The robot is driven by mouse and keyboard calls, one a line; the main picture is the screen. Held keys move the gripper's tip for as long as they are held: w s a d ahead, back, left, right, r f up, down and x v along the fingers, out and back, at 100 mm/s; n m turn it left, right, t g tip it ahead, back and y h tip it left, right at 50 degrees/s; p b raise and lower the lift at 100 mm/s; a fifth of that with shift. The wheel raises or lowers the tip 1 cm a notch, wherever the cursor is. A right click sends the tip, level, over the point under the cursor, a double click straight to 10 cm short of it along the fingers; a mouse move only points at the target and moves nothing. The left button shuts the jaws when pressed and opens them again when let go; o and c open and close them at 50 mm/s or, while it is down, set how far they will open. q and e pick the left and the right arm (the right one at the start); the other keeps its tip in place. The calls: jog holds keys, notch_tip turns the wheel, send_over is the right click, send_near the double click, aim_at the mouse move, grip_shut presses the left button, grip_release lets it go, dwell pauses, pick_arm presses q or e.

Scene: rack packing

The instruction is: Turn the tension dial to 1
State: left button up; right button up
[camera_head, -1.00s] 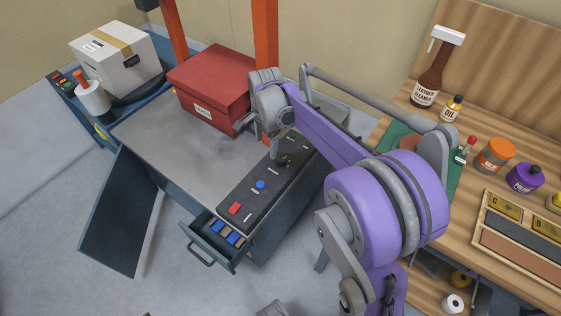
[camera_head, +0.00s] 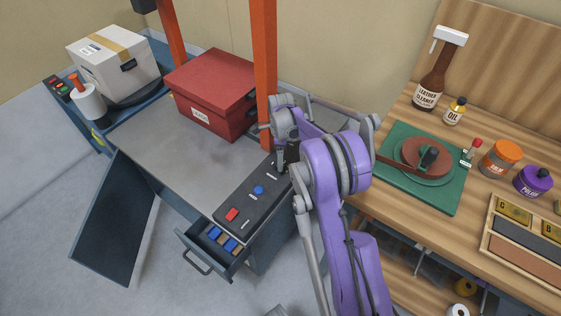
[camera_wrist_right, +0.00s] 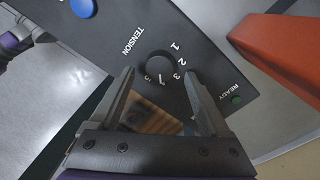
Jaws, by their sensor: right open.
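The black control panel (camera_head: 243,203) runs along the front edge of the grey machine table. In the right wrist view the panel (camera_wrist_right: 110,25) carries the word TENSION beside a round dark dial (camera_wrist_right: 157,63), ringed by white numbers including 1, 2 and 3. The dial's pointer is too dark to read. My right gripper (camera_wrist_right: 161,73) is open, with one fingertip on either side of the dial's lower part; I cannot tell whether they touch it. In the head view my right arm and gripper hide the dial. My left gripper is not in view.
A red button (camera_head: 232,214) and a blue button (camera_head: 258,190) sit on the panel. An orange post (camera_head: 264,70) rises close behind my gripper, beside a red box (camera_head: 212,90). An open drawer (camera_head: 190,258) juts out below the panel. A wooden workbench (camera_head: 380,205) stands at right.

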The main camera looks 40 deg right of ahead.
jog(key=shift+f, duration=1.05)
grip_shut()
